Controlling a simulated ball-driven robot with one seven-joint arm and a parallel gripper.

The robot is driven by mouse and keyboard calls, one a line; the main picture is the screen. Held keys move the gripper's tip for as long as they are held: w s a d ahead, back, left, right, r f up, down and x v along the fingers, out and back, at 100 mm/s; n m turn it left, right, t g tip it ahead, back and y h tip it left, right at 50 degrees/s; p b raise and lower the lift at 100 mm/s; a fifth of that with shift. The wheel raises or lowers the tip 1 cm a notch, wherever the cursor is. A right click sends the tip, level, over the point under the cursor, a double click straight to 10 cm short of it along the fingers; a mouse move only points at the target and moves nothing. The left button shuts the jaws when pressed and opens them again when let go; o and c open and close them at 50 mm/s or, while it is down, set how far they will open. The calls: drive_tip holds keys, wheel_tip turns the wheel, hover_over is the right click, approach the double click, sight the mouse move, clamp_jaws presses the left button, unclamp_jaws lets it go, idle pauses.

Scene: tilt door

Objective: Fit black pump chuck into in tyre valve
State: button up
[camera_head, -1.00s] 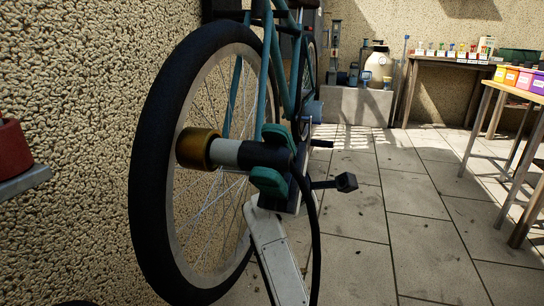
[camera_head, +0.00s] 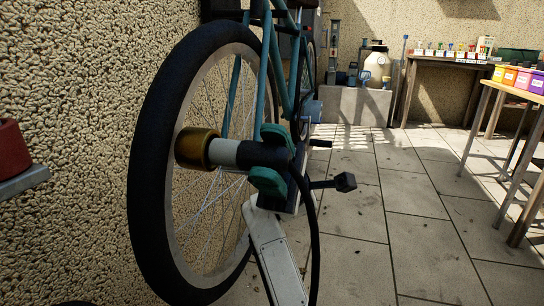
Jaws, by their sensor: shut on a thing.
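The black pump chuck (camera_head: 256,155) has a white band and a brass-coloured collar (camera_head: 198,148) at its left end. It lies roughly level, with the collar pointing left across the wheel's rim. My gripper (camera_head: 271,158) is shut on the chuck's black body, with one green pad above and one below. A black hose (camera_head: 313,225) curves down from the chuck's right end. The black tyre (camera_head: 150,165) and pale rim (camera_head: 184,215) of the upright bicycle wheel stand behind the collar. I cannot make out the tyre valve; the chuck covers part of the rim and spokes.
The teal bicycle frame (camera_head: 264,75) and a pedal (camera_head: 344,182) are close to my gripper. A rough wall (camera_head: 75,90) is behind the wheel. A red object on a grey shelf (camera_head: 25,182) is at left. Open paving (camera_head: 420,240) lies right, before wooden tables.

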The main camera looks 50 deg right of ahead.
sight(242, 154)
drive_tip(key=shift+w+a, duration=0.25)
drive_tip(key=shift+w, duration=0.4)
drive_tip(key=shift+w+a, duration=0.25)
drive_tip(key=shift+w, duration=0.35)
drive_tip(key=shift+w+a+r, duration=0.15)
drive_tip(key=shift+w+a, duration=0.1)
idle(0.3)
drive_tip(key=o, duration=1.1)
drive_tip(key=shift+o, duration=0.2)
